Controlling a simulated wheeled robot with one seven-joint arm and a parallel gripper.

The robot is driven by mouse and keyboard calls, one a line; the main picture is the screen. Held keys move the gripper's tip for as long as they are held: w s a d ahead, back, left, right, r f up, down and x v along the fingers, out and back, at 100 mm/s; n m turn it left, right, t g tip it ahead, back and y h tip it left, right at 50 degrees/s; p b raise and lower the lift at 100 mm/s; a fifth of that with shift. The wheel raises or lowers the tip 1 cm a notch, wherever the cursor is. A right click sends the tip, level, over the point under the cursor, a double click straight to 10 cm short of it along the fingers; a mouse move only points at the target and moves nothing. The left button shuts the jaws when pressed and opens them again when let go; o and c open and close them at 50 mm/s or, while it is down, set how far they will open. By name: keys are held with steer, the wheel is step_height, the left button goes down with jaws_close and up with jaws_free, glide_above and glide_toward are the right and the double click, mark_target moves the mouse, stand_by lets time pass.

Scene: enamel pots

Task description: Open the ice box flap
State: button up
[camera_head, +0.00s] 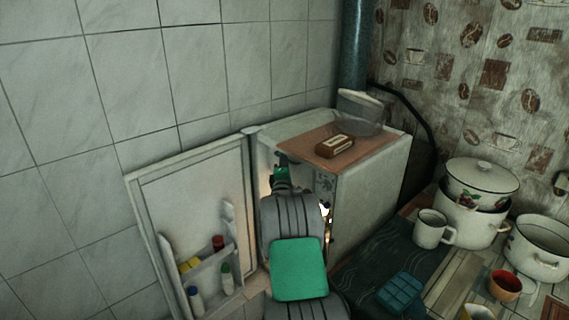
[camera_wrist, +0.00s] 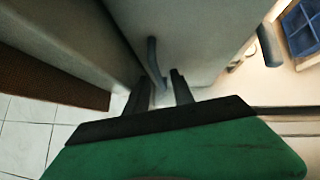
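The small white fridge (camera_head: 372,195) stands against the tiled wall with its door (camera_head: 190,190) swung open to the left. My gripper (camera_head: 283,160) is at the upper part of the fridge opening, and my arm hides most of the inside. In the wrist view a pale grey panel, which looks like the ice box flap (camera_wrist: 205,45), is close ahead. A curved grey handle (camera_wrist: 153,58) stands on it. My gripper (camera_wrist: 160,82) has its fingers apart, with the handle's lower end between them. A gap shows beside the handle, and I cannot tell whether either finger touches it.
A brown board with a box (camera_head: 335,147) and a clear bowl is on the fridge top. Bottles stand in the door shelf (camera_head: 210,270). A teal ice tray (camera_head: 402,292), mug (camera_head: 432,228) and enamel pots (camera_head: 472,220) crowd the counter at right.

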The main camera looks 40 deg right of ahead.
jaws_close()
stand_by(1.2)
